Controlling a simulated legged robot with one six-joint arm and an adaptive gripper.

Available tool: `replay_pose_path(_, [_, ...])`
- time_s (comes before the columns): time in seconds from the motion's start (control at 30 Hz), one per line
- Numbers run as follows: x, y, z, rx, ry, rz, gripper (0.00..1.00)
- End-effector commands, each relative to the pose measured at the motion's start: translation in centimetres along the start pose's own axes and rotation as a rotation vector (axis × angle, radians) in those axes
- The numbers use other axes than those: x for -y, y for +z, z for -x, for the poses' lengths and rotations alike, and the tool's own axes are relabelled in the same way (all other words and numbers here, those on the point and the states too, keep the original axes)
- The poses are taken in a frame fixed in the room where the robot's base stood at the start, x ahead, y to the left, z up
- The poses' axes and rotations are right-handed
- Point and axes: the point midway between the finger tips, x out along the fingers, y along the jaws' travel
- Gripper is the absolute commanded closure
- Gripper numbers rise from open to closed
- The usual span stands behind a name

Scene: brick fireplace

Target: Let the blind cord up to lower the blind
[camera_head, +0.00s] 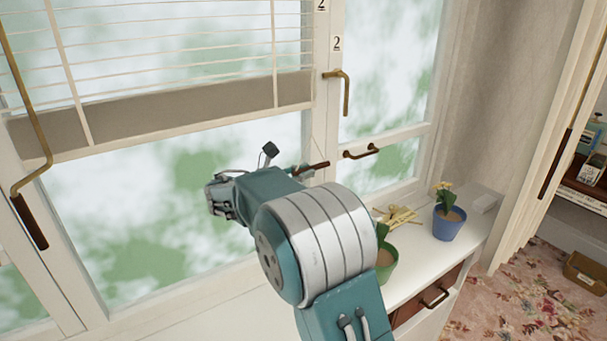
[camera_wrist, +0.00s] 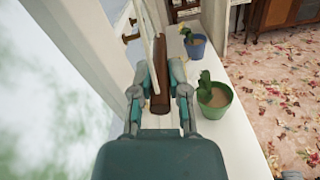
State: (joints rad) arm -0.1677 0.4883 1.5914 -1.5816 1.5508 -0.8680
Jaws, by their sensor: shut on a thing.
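The slatted blind (camera_head: 190,105) hangs over the upper part of the left window, with a thick grey-brown band at its bottom and bare glass below. My gripper (camera_head: 304,171) is in front of the window post, to the right of and below the blind's lower edge. In the wrist view my gripper (camera_wrist: 162,82) is shut on a dark brown wooden handle (camera_wrist: 160,98), which lies between the two fingers. The handle's end (camera_head: 318,166) also shows in the head view. I cannot clearly make out a cord running from it.
A brass window latch (camera_head: 346,90) and a lower handle (camera_head: 362,152) stick out near my gripper. On the white sill cabinet (camera_head: 412,262) stand a green cactus pot (camera_head: 388,262) and a blue flower pot (camera_head: 447,224). A brass crank rod (camera_head: 35,130) hangs at left.

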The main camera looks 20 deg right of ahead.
Motion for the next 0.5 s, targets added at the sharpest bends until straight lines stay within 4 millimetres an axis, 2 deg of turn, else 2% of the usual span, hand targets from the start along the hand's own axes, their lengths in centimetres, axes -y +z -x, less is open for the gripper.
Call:
replay_pose_path(0.17, [-0.7,3.3,0.1,0.000,0.006,-0.010,1.00])
replay_pose_path(0.5, [-2.7,13.0,0.1,0.001,0.007,-0.011,1.00])
